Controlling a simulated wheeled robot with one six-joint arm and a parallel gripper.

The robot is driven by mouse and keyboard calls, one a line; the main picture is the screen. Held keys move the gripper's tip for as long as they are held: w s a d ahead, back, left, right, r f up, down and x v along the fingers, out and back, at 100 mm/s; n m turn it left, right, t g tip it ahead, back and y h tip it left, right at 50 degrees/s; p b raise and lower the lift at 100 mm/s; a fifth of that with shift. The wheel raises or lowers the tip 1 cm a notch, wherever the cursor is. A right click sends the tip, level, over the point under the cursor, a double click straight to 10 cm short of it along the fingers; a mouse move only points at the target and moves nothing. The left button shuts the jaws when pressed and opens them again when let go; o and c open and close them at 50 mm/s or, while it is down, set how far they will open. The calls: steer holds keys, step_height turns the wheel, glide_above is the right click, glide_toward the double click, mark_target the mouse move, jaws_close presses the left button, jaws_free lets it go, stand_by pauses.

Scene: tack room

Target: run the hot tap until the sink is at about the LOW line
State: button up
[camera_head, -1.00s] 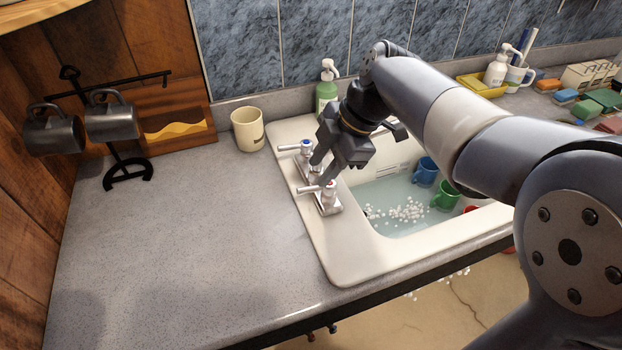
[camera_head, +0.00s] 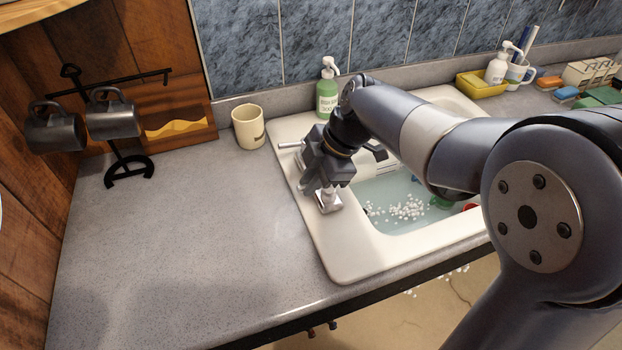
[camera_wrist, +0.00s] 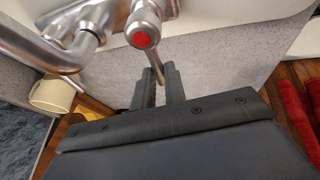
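The hot tap (camera_head: 328,198) stands on the sink's left rim; in the wrist view its red-capped handle (camera_wrist: 143,36) has a thin lever reaching down between my fingers. My gripper (camera_head: 322,185) is at this handle and hides much of it in the head view. In the wrist view my gripper (camera_wrist: 160,88) has a narrow gap, about the lever's width, and looks shut on the lever. The cold tap's lever (camera_head: 290,146) shows behind. The white sink (camera_head: 345,262) holds pale water (camera_head: 392,221) with white foam. The LOW line is not readable, and no running stream is visible.
A cream mug (camera_head: 248,128) and a green soap bottle (camera_head: 327,92) stand behind the taps. A stand with dark mugs (camera_head: 112,118) is at left. My arm covers the sink's right part. The counter (camera_head: 190,230) left of the sink is clear.

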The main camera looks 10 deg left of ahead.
jaws_close()
steer(key=shift+s+d+f+n+g+b, duration=0.2)
steer(key=shift+f+n+g+b, duration=0.1)
steer(key=shift+n+b, duration=0.6)
steer(key=n, duration=0.1)
steer(key=n+g+b, duration=0.1)
steer(key=d+n, duration=0.1)
steer(key=shift+s+r+g+h, duration=0.3)
steer(key=shift+s+h, duration=0.1)
steer(key=o, duration=0.5)
jaws_free()
steer(key=shift+r, duration=0.1)
